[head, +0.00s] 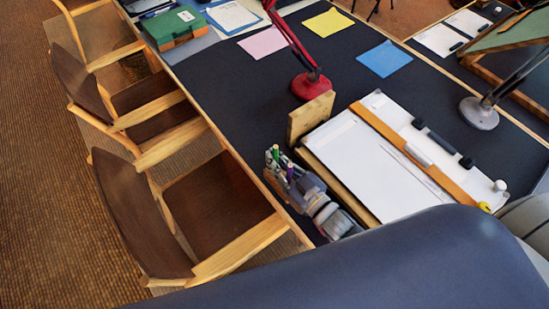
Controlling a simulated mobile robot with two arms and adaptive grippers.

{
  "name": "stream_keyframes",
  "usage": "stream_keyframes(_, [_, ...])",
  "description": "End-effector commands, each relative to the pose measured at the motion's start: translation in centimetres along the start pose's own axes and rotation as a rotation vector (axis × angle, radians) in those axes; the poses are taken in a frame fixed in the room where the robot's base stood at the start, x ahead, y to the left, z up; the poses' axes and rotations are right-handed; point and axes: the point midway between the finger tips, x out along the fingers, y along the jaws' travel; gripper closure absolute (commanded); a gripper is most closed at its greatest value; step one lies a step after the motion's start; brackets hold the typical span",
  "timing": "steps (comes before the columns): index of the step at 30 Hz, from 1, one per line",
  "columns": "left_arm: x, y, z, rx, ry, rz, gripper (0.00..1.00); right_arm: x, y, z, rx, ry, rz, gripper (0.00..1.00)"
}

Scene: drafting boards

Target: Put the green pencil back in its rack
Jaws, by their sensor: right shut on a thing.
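The green pencil (276,153) stands roughly upright at the left edge of the dark desk, at the tip of my right gripper (284,177). My right gripper is shut on it, though the fingers overlap it and the exact grip is hard to see. A purple pencil (290,173) stands close beside it, right against the gripper. The pencils' lower ends and whatever holds them are hidden by the gripper, so I cannot make out the rack clearly. My left gripper is out of view.
A drafting board (375,180) with white paper and an orange straightedge (402,147) lies right of the gripper. A wooden block (310,117) stands at its far-left corner. A red lamp (312,86) is behind. Wooden chairs (215,200) line the left edge.

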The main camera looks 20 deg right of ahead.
Motion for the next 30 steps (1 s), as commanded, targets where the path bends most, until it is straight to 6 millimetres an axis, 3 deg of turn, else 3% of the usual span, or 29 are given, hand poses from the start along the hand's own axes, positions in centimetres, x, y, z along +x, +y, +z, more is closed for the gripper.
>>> stream_keyframes(22, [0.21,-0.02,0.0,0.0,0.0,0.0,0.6,0.0,0.0,0.28,0.001,0.0,0.0,1.0])
stream_keyframes(26, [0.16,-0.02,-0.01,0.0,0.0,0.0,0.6,0.0,0.0,0.22,0.001,0.0,0.0,0.67])
stream_keyframes(30, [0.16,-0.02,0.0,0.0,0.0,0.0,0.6,0.0,-0.01,0.23,0.001,0.0,0.0,0.66])
